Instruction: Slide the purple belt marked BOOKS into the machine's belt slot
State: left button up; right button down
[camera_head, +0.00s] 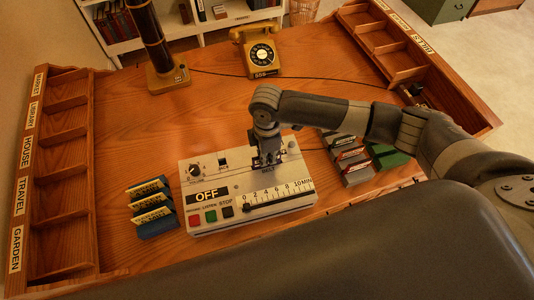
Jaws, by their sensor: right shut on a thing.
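The cream machine (250,207) stands on the desk near its front edge, with an OFF display, a minute scale and red, green and dark buttons. My right gripper (268,158) points down over the upper middle of its top, close to the belt slot area. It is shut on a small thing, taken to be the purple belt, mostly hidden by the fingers. I cannot read BOOKS or tell whether the belt is inside the slot. The slot is mostly covered by the gripper. My left gripper is not in view.
Labelled wooden racks (62,180) line both sides.

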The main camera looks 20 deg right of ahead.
jog(key=shift+f+b, duration=0.45)
jog(key=shift+f, duration=0.6)
jog(key=c, duration=1.6)
grip_release()
notch_tip(320, 180, up, 12)
jog(key=shift+f, duration=0.1)
